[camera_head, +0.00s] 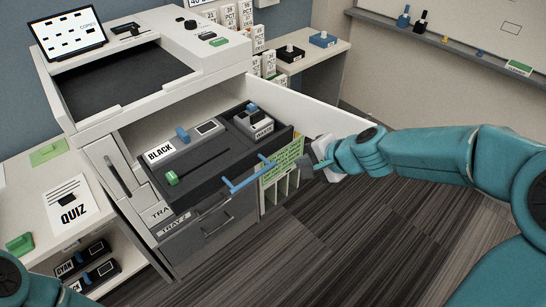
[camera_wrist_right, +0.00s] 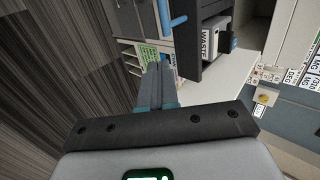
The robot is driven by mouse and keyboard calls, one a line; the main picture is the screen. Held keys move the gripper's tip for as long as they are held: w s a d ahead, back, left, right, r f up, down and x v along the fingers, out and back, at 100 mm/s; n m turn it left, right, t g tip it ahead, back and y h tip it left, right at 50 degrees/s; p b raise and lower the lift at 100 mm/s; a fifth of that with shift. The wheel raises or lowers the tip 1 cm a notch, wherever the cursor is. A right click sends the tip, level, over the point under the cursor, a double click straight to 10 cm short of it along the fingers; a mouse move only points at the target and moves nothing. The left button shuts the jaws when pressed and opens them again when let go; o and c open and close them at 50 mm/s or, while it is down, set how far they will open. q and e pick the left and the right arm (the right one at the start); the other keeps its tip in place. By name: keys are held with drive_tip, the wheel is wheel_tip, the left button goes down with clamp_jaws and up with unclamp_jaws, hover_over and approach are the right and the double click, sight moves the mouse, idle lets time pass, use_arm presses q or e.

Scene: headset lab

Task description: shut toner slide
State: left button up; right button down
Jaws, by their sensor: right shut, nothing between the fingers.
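The toner slide (camera_head: 215,172) is a dark drawer standing pulled out of the white copier (camera_head: 135,65). A cartridge labelled BLACK (camera_head: 186,141) and a box labelled WASTE (camera_head: 253,122) sit in it. A blue bar handle (camera_head: 248,174) is on its front; the handle also shows in the right wrist view (camera_wrist_right: 173,22). My right gripper (camera_head: 312,166) is shut and empty, to the right of the handle and apart from it. Its closed fingers show in the right wrist view (camera_wrist_right: 158,82). My left gripper is out of view; only part of that arm shows at lower left.
The white copier door (camera_head: 300,92) stands open behind the slide. A grey TRAY 2 drawer (camera_head: 205,236) lies below it. A side table (camera_head: 80,200) with a QUIZ sheet and cartridges is at left. The striped carpet (camera_head: 340,240) in front is clear.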

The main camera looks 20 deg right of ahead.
drive_tip(key=b, duration=0.1)
approach(269, 153)
drive_tip(key=s+f+x, duration=0.1)
drive_tip(key=x, duration=0.4)
drive_tip(key=shift+w+a+r, duration=0.1)
drive_tip(key=shift+w+r, duration=0.1)
drive_tip(key=shift+w, duration=0.45)
drive_tip(key=shift+w+f, duration=0.1)
